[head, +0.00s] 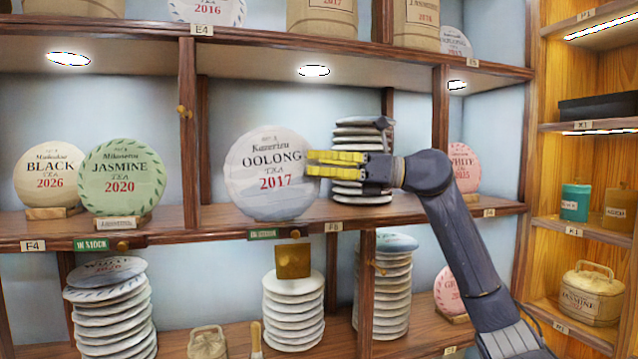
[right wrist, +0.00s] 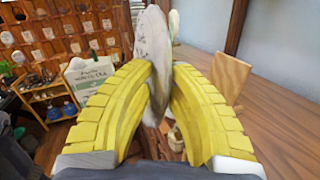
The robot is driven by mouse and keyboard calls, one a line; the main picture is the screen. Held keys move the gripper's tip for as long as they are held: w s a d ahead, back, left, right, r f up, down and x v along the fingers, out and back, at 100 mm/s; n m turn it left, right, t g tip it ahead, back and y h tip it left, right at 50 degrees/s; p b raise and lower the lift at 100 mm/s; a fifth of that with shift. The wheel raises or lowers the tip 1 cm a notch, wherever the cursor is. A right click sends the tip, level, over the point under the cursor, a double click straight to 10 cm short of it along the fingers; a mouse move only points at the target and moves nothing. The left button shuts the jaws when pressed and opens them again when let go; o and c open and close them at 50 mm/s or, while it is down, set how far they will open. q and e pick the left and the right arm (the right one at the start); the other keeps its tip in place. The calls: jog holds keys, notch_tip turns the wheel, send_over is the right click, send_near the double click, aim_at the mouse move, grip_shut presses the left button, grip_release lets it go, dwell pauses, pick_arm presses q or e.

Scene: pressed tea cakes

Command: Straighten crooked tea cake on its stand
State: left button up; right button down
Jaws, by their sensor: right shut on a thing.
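The round white tea cake labelled OOLONG TEA 2017 (head: 250,190) is in the middle of the head view, in front of the middle shelf bay. Its lettering runs roughly parallel to the shelf edge. My right gripper (head: 309,163) comes from the right and is shut on the cake's right edge. In the right wrist view the cake (right wrist: 153,45) shows edge-on between the yellow fingers (right wrist: 160,92). A light wooden piece (right wrist: 231,76), perhaps its stand, is on the shelf, apart from the cake. In the head view no stand shows under the cake. My left gripper is not in view.
A stack of pale cakes (head: 361,190) stands behind my right gripper. JASMINE (head: 122,180) and BLACK (head: 48,182) cakes sit on wooden stands at left. A post (head: 189,130) divides the bays. A pink cake (head: 464,168) is at right. More stacks (head: 292,312) fill the shelf below.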

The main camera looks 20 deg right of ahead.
jog(key=shift+w+d+r+m, duration=0.1)
jog(key=shift+d+r+m, duration=0.25)
jog(key=shift+r, duration=0.1)
jog(key=shift+r+t+y, duration=0.1)
jog(key=shift+t+y, duration=0.2)
jog(key=shift+t, duration=0.2)
jog(key=shift+w, duration=0.3)
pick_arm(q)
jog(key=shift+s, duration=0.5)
pick_arm(e)
jog(key=w+d+f, duration=0.1)
jog(key=w+f, duration=0.1)
jog(key=w, duration=1.1)
jog(key=shift+w+d+f, duration=0.25)
jog(key=shift+w+f, duration=0.1)
jog(key=shift+f, duration=0.05)
jog(key=shift+f, duration=0.35)
dwell(0.6)
